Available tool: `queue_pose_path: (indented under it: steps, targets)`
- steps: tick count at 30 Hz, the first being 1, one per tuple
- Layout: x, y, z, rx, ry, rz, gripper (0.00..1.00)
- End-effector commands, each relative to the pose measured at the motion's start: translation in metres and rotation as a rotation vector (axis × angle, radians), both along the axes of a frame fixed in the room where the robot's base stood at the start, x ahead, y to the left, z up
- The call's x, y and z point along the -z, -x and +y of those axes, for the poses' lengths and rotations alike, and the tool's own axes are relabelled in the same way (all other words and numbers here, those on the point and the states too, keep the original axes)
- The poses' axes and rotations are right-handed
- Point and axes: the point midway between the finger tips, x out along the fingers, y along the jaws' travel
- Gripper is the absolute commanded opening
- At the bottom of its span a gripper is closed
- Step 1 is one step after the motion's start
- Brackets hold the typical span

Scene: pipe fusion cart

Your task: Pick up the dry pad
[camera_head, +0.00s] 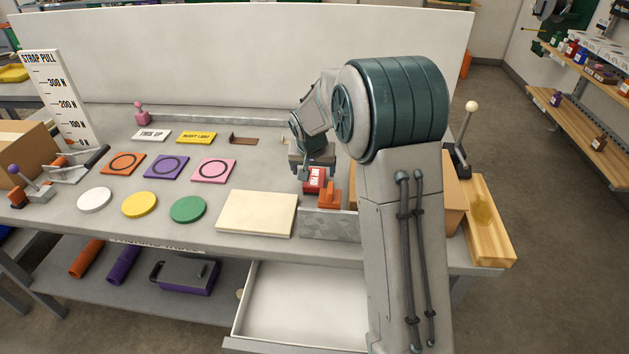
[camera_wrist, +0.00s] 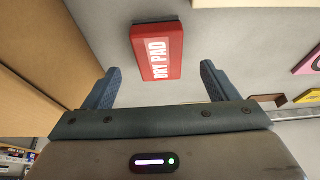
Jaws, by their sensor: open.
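The dry pad (camera_wrist: 158,52) is a red block with a white label reading "DRY PAD". In the wrist view it lies on the grey table, between and beyond my gripper's fingertips. In the head view the dry pad (camera_head: 314,180) shows in part below my gripper, partly hidden by it and by things around it. My gripper (camera_wrist: 159,80) is open and empty, with its two blue fingers on either side of the pad's near end. It also shows in the head view (camera_head: 312,166), just above the pad. I cannot tell the exact gap.
A cardboard box (camera_wrist: 30,60) stands close to the left finger in the wrist view. An orange item (camera_head: 329,196) and a grey metal block (camera_head: 325,224) are in front of the pad. A cream board (camera_head: 257,213) lies to the left. An open drawer (camera_head: 300,300) juts out below.

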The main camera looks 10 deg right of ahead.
Motion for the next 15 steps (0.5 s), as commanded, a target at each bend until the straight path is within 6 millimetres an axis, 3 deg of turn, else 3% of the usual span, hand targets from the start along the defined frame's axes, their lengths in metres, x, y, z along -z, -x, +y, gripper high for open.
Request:
queue_pose_path:
  steps: [15]
  targets:
    - [0.047, -0.019, -0.007, -0.001, 0.000, 0.001, 0.80]
